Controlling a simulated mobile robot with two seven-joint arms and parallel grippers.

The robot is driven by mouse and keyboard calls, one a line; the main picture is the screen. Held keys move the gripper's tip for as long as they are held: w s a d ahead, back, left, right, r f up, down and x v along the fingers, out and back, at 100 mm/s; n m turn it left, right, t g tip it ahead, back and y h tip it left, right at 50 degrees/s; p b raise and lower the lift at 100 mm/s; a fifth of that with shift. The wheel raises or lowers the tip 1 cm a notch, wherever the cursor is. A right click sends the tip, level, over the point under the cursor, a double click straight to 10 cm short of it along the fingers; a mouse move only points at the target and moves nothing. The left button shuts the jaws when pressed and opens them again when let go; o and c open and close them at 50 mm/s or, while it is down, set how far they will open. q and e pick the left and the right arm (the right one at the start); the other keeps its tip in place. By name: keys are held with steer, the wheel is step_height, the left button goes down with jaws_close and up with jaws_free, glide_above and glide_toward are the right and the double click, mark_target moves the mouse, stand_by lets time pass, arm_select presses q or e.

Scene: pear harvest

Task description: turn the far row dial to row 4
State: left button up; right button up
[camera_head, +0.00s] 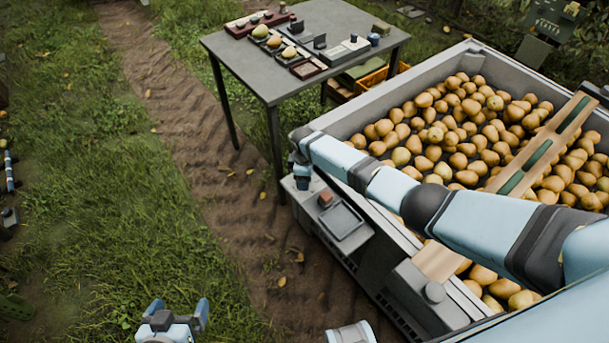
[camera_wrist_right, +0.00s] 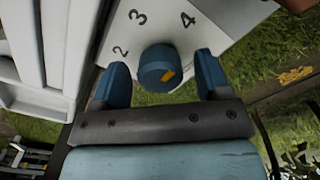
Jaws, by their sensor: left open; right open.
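The dial (camera_wrist_right: 157,68) is a round dark blue knob with an orange mark at the lower right of its face. It sits on a white plate (camera_wrist_right: 218,22) with the numbers 2, 3 and 4 around its upper side. My right gripper (camera_wrist_right: 160,80) is open, one blue finger on each side of the dial; contact cannot be told. In the head view my right gripper (camera_head: 302,176) is at the far corner of the pear bin, and the dial is not clearly visible there. My left gripper (camera_head: 178,312) is open and empty at the bottom, over the grass.
The large grey bin (camera_head: 462,50) is full of pears (camera_head: 440,130), with a wooden slatted board (camera_head: 548,148) across it. A grey table (camera_head: 262,75) with trays stands beyond.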

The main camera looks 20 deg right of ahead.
steer(key=shift+r, duration=0.3)
arm_select(q)
steer(key=r+p, duration=0.1)
steer(key=p, duration=0.2)
steer(key=shift+s+r, duration=0.1)
steer(key=shift+r, duration=0.05)
arm_select(e)
step_height(320, 180, up, 13)
arm_select(q)
steer(key=shift+a, duration=0.2)
arm_select(e)
steer(key=shift+r, duration=0.1)
